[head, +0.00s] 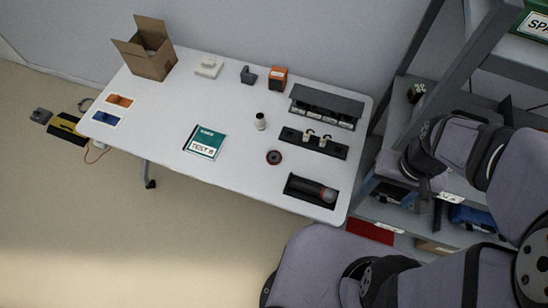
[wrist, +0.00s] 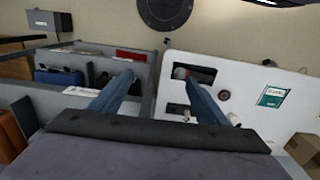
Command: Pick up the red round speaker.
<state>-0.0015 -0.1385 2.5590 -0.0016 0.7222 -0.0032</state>
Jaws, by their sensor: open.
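The red round speaker (head: 273,157) lies on the white table, right of the middle, as a small dark disc with a reddish rim. It also shows small in the wrist view (wrist: 224,95), to the right of my fingers. My gripper (wrist: 158,84) is open and empty in the wrist view, its two blue-grey fingers apart. It is well away from the speaker, with the shelf behind one finger and the table edge behind the other. In the head view my arm is at the right, and I cannot make out the fingertips there.
The white table (head: 165,130) holds a black tray with a microphone (head: 312,190), a tray with small white-topped items (head: 313,142), a white cup (head: 260,121), a green booklet (head: 205,142) and an open cardboard box (head: 152,62). A grey shelf (head: 400,215) stands right of the table.

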